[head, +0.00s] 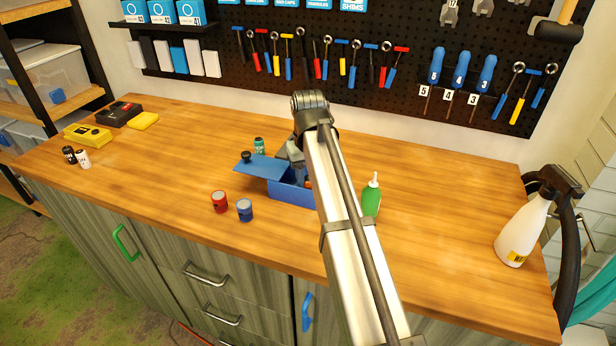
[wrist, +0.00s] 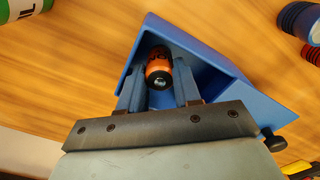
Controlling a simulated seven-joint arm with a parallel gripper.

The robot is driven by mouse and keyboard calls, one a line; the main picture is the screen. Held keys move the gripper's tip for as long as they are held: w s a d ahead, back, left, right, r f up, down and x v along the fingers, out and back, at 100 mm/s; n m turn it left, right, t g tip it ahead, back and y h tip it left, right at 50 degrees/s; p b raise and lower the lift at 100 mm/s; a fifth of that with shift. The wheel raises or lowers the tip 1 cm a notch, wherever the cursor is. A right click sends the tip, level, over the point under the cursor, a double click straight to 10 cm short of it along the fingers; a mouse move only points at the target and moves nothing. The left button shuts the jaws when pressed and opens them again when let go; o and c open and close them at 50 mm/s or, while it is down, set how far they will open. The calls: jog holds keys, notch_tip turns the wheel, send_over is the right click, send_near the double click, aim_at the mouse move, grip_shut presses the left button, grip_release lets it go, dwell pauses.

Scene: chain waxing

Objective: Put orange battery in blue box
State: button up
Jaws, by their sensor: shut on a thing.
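The blue box (head: 292,194) stands on the workbench, its lid (head: 262,167) with a black knob slid off to the left and partly open. In the wrist view, the blue box (wrist: 222,70) surrounds the fingertips. My gripper (wrist: 158,72) is shut on the orange battery (wrist: 159,66), an orange and black cylinder with its metal end toward the camera. The battery is within the box opening; whether it touches the floor I cannot tell. In the head view my arm hides most of the gripper, part of the box and nearly all of the battery.
A green battery (head: 259,146) stands behind the lid. A green bottle (head: 371,196) is right of my arm, and a white spray bottle (head: 523,232) is far right. The left bench middle is clear.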

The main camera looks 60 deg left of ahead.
jog(key=shift+f, duration=0.15)
jog(key=o, duration=0.8)
notch_tip(320, 180, up, 12)
jog(key=shift+r, duration=0.2)
dwell(0.7)
